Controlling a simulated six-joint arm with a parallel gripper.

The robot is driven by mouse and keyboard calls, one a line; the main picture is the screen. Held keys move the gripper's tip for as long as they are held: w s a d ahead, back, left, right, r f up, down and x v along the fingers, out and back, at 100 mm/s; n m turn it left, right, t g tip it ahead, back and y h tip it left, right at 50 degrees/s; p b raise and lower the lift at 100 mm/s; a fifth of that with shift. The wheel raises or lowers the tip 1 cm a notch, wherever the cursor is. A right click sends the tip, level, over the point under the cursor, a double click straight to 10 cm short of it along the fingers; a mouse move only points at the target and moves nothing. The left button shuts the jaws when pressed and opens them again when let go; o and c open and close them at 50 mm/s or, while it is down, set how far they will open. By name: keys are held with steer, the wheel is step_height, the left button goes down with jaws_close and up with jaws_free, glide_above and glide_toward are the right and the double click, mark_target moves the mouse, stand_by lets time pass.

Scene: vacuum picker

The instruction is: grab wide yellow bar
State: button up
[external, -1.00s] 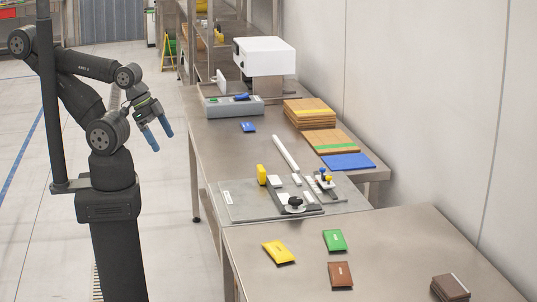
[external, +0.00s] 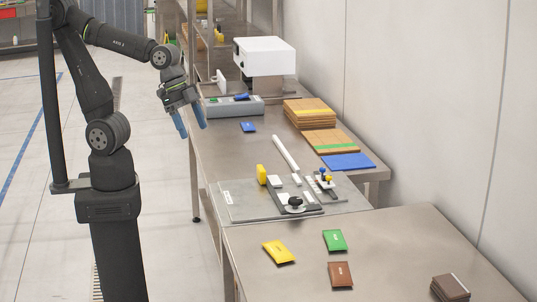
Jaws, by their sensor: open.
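A wide yellow bar (external: 279,252) lies flat on the near steel table, close to its left edge. My gripper (external: 191,123) is open and empty. Its blue fingertips point down beside the left edge of the far table, well above and behind the yellow bar in the picture. A smaller yellow block (external: 261,174) stands upright on the grey fixture plate (external: 236,206), apart from the bar.
A green bar (external: 334,240) and a brown bar (external: 340,275) lie right of the yellow bar. Dark brown pieces (external: 450,287) sit at the near right. A fixture with knobs (external: 295,202) stands behind.

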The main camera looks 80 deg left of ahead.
steer(key=w+d+m+g, duration=0.1)
steer(key=w+d+m, duration=0.3)
steer(key=w+d, duration=0.6)
steer(key=m+g+h, duration=0.1)
steer(key=m+g, duration=0.1)
steer(key=m, duration=0.1)
glide_toward(278, 248)
steer(key=x, duration=0.2)
steer(key=shift+d+f, duration=0.25)
steer(key=shift+d, duration=0.1)
steer(key=x, duration=0.4)
steer(key=shift+a+f, duration=0.1)
steer(key=shift+a, duration=0.15)
steer(key=shift+d+f, duration=0.25)
steer(key=shift+f, duration=0.3)
steer(key=shift+c, duration=0.4)
steer(key=c, duration=1)
